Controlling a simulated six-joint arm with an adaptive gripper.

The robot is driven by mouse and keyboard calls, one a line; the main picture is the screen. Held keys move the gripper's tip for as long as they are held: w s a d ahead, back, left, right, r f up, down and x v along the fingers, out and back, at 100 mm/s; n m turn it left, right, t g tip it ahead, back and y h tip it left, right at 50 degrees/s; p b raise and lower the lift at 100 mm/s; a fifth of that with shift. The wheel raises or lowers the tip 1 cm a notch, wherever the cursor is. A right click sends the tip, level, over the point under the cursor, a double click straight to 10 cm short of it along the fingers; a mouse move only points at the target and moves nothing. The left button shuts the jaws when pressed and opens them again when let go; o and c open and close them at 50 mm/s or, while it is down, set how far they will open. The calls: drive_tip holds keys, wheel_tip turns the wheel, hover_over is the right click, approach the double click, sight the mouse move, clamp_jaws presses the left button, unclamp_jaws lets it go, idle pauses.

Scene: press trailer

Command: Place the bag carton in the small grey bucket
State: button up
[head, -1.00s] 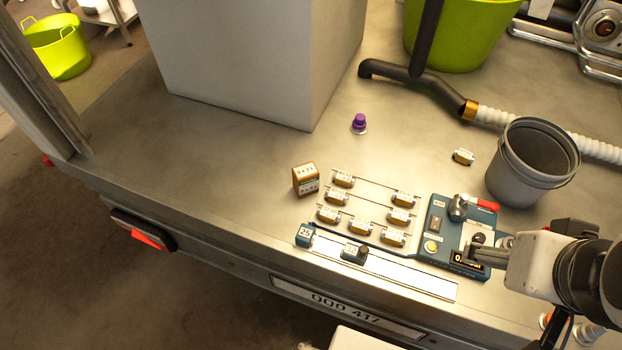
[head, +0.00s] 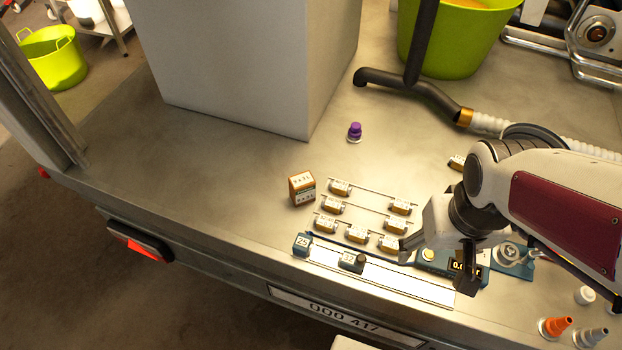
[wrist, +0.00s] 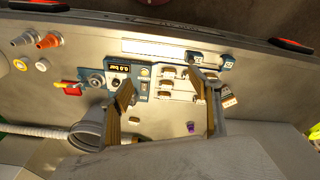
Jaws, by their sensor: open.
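The bag carton (head: 302,188), a small brown box with white labels, stands upright on the metal deck left of the rack of small tagged parts. In the wrist view the carton (wrist: 228,97) shows just beyond the right finger. My gripper (head: 438,262) is open and empty, above the blue control panel and right of the carton; its fingers also show in the wrist view (wrist: 162,98). The small grey bucket is mostly hidden behind my arm in the head view, with only its rim (head: 540,132) showing. The wrist view shows the bucket (wrist: 90,130) at lower left, partly covered.
The rack of tagged parts (head: 357,234) and the blue panel (head: 428,259) lie between carton and bucket. A purple-capped item (head: 355,131) stands behind. A large pale block (head: 250,60) and a green tub (head: 450,40) stand farther back.

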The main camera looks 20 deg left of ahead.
sight(305, 181)
drive_tip(key=w+a+f+n+y, duration=0.1)
drive_tip(key=w+a+f, duration=0.2)
drive_tip(key=a+f, duration=0.3)
drive_tip(key=w+a+f+n+t+y, duration=0.1)
drive_tip(key=w+a+f+n, duration=0.1)
drive_tip(key=w+a+f, duration=0.2)
drive_tip(key=w+a+f+n+t+y, duration=0.1)
drive_tip(key=w+a+f, duration=0.3)
drive_tip(key=a+f, duration=0.6)
drive_tip(key=shift+w+a+f+n, duration=0.1)
drive_tip(key=shift+w+a+n, duration=0.1)
drive_tip(key=shift+a, duration=0.25)
drive_tip(key=shift+w+a+f+n, duration=0.1)
drive_tip(key=shift+a+n, duration=0.1)
drive_tip(key=shift+a, duration=0.25)
drive_tip(key=w+a+r+t+y, duration=0.2)
drive_tip(key=w+a+r+y, duration=0.1)
drive_tip(key=w+a+r, duration=0.1)
drive_tip(key=shift+w+a+r+t, duration=0.4)
drive_tip(key=shift+a+r, duration=0.05)
drive_tip(key=shift+a, duration=0.4)
drive_tip(key=shift+f, duration=0.1)
drive_tip(key=shift+x, duration=1.25)
drive_tip(key=shift+a, duration=0.1)
